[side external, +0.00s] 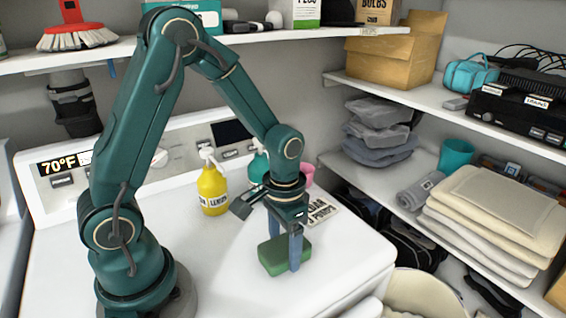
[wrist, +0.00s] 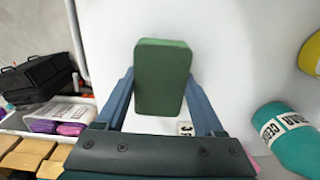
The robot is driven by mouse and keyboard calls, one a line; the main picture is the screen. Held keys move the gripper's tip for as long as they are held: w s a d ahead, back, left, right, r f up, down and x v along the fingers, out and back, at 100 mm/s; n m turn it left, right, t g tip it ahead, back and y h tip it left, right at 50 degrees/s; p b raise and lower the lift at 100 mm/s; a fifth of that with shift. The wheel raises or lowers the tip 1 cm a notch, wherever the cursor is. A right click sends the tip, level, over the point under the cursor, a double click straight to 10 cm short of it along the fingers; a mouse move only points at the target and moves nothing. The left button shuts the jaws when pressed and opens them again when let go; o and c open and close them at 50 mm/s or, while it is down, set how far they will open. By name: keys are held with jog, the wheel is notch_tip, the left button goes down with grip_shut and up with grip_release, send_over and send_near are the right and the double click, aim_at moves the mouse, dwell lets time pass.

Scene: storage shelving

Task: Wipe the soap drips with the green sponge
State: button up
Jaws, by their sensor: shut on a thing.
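The green sponge (side external: 280,257) is a rounded block held at or just above the white machine top (side external: 225,270); I cannot tell if it touches. My gripper (side external: 289,252) points down with its blue fingers closed on the sponge's two sides. In the wrist view the sponge (wrist: 162,76) sits between the fingers, its long side pointing away from the palm. I cannot make out any soap drips on the white surface in either view. A yellow pump bottle (side external: 212,190) stands upright to the left of the gripper.
A teal bottle (side external: 259,166), a pink item (side external: 307,174) and a printed card (side external: 321,209) are behind the gripper. The control panel (side external: 190,145) rises at the back. Shelves with folded towels (side external: 490,220) stand at the right. The machine top's front is clear.

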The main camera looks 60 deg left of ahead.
aim_at(267, 254)
jog(key=shift+w+f, duration=0.15)
jog(key=shift+w, duration=1.2)
jog(key=shift+w+f, duration=0.15)
jog(key=shift+w, duration=1.15)
jog(key=shift+s+r, duration=0.15)
jog(key=shift+s, duration=0.15)
jog(key=shift+s+f, duration=0.2)
jog(key=shift+s, duration=0.15)
jog(key=shift+s+r, duration=0.15)
jog(key=shift+s, duration=4.65)
notch_tip(267, 254, up, 7)
jog(key=shift+w+f, duration=0.1)
jog(key=shift+w, duration=0.05)
jog(key=shift+r, duration=0.55)
